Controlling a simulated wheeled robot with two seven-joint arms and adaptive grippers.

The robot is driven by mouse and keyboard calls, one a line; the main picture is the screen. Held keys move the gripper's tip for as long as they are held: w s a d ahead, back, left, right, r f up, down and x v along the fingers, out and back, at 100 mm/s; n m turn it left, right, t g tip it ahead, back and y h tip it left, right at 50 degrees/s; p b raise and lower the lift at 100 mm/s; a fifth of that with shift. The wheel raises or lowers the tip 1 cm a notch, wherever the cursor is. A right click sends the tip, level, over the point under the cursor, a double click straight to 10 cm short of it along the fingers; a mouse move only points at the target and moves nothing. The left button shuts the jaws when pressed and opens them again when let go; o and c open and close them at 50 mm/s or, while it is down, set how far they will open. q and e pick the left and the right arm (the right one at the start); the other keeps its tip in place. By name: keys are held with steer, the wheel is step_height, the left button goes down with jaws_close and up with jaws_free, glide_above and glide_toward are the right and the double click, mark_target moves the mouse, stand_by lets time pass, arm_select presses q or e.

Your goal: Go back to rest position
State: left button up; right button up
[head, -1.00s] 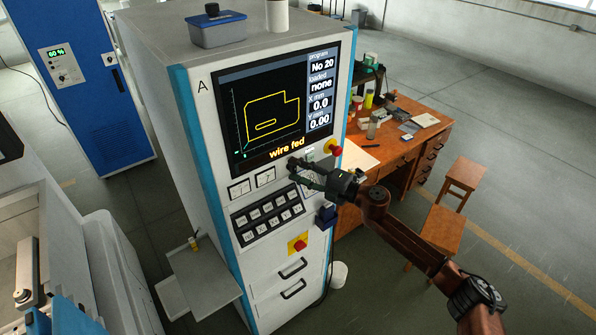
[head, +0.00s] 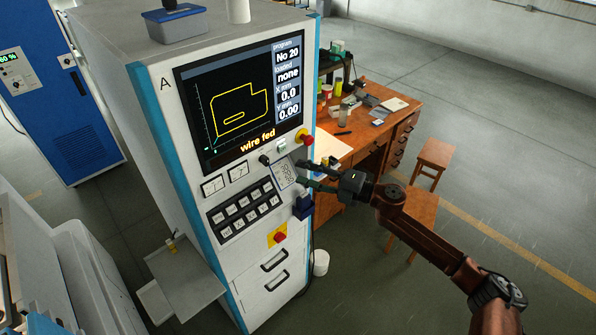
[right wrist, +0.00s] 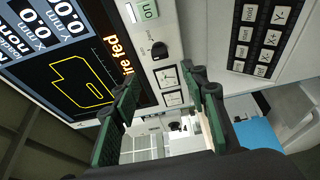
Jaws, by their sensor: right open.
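My right gripper (head: 303,176) is open and empty. In the head view it is in front of the right part of the control cabinet (head: 262,297), beside the keypad plate (head: 283,174) and a dark knob (head: 264,160). In the right wrist view its two green fingers (right wrist: 160,100) stand apart, with the knob (right wrist: 159,50) beyond them and nothing between them. The cabinet's screen (head: 240,100) shows a yellow outline and the words "wire fed". My left gripper is not in view.
A red button (head: 305,137) sits right of the screen, and another red button (head: 280,237) is lower on the panel. A wooden desk (head: 374,137) with clutter and a stool (head: 413,217) stand behind my right arm. A side shelf (head: 186,283) sticks out left. Open floor lies right.

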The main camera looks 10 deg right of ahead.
stand_by(0.4)
